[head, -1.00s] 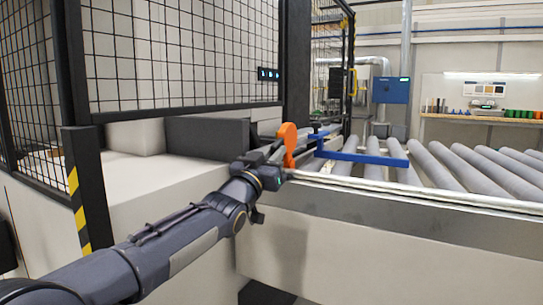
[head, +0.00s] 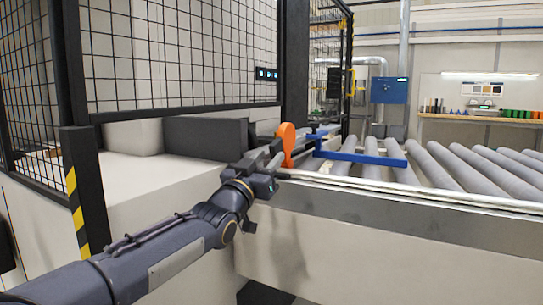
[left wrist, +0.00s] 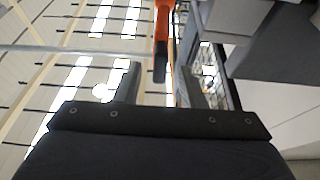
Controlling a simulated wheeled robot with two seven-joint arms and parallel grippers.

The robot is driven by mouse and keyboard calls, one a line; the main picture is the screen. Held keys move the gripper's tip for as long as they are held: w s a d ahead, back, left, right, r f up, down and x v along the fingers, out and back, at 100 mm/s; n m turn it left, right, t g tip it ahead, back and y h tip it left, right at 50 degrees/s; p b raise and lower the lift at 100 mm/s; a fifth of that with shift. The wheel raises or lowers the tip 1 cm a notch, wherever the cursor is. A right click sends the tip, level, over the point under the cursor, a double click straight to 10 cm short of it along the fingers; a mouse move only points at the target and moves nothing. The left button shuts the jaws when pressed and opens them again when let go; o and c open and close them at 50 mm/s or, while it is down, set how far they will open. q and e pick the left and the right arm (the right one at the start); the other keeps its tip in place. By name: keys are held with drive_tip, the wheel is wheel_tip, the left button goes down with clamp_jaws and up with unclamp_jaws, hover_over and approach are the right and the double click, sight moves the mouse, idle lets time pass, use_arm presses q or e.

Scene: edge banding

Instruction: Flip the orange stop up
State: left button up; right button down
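The orange stop (head: 287,143) stands upright at the near left end of the roller conveyor, with a round head on a narrower arm. My left gripper (head: 277,162) is just in front of and below its head, close to its lower part. In the left wrist view the two fingers (left wrist: 157,85) are apart, and the orange stop (left wrist: 163,22) with a dark end shows ahead, between them in the picture. I cannot tell whether a finger touches it. My right gripper is in neither view.
A blue bar (head: 360,158) lies across the grey rollers (head: 440,167) right of the stop. A metal rail (head: 420,192) edges the conveyor. A black mesh fence (head: 180,55) and a striped post (head: 80,200) stand at the left.

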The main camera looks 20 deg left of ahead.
use_arm(q)
drive_tip(key=v, duration=0.5)
drive_tip(key=shift+s, duration=0.15)
drive_tip(key=s+f+n+g, duration=0.1)
drive_tip(key=s+f+g, duration=0.25)
drive_tip(key=f, duration=0.45)
drive_tip(key=s+f+n+g, duration=0.2)
drive_tip(key=s+f+g, duration=0.1)
drive_tip(key=s+f, duration=0.3)
drive_tip(key=s+d+f+g+h, duration=0.1)
drive_tip(key=s+d+f+g, duration=0.35)
drive_tip(key=s+f, duration=0.55)
drive_tip(key=s+d+f+g+h, duration=0.1)
drive_tip(key=s+d+f+g, duration=0.35)
drive_tip(key=s+f, duration=0.55)
wheel_tip(320, 180, up, 35)
drive_tip(key=g+p, duration=0.1)
drive_tip(key=p, duration=3.4)
drive_tip(key=shift+s+r+p, duration=0.2)
drive_tip(key=shift+s+p, duration=0.1)
drive_tip(key=shift+p, duration=0.05)
